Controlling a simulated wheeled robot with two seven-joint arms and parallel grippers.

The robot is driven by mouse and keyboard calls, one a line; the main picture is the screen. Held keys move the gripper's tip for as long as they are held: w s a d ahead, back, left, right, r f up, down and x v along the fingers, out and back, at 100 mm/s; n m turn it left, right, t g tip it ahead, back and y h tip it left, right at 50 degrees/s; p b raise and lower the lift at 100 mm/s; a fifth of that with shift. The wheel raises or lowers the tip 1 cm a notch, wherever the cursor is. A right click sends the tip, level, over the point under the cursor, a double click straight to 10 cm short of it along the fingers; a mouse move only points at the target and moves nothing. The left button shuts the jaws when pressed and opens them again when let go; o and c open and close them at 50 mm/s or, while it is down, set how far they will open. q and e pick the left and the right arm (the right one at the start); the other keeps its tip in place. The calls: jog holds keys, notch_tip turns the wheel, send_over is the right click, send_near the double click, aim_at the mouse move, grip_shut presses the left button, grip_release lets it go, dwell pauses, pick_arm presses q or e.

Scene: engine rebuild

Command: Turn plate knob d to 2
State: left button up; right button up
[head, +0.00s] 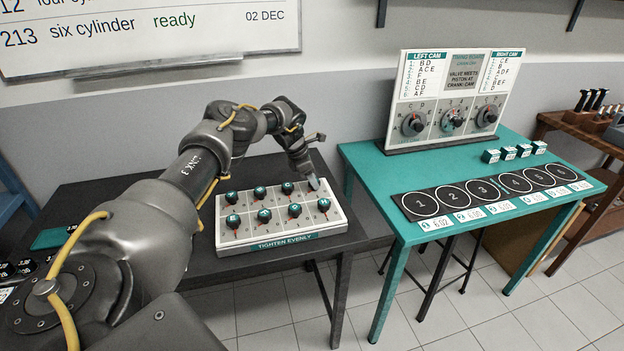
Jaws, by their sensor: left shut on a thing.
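The white plate (285,237) marked "TIGHTEN EVENLY" lies on the dark table and bears two rows of dark, teal-topped knobs. Three back-row knobs show: the left one (231,197), the middle one (260,192) and the right one (287,187). The front row runs from its left knob (234,220) to its right knob (323,204). My left gripper (313,183) points down at the plate's back right corner, shut on the knob there, which its fingers mostly hide. The knob letters and that knob's setting are too small or hidden to read. My right gripper is out of view.
A teal table (375,165) stands to the right with a black strip of numbered circles (487,190), small white-and-teal boxes (508,153) and an upright cam panel (450,95) with three dials. The dark table (265,270) is clear just in front of the plate.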

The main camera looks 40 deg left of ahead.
pick_arm(q)
jog(key=shift+r, duration=0.1)
jog(key=o, duration=1)
jog(key=b+v, duration=0.1)
jog(key=v, duration=0.9)
jog(key=shift+s+a+r+b, duration=0.1)
jog(key=shift+r+b, duration=0.2)
jog(key=shift+r, duration=0.05)
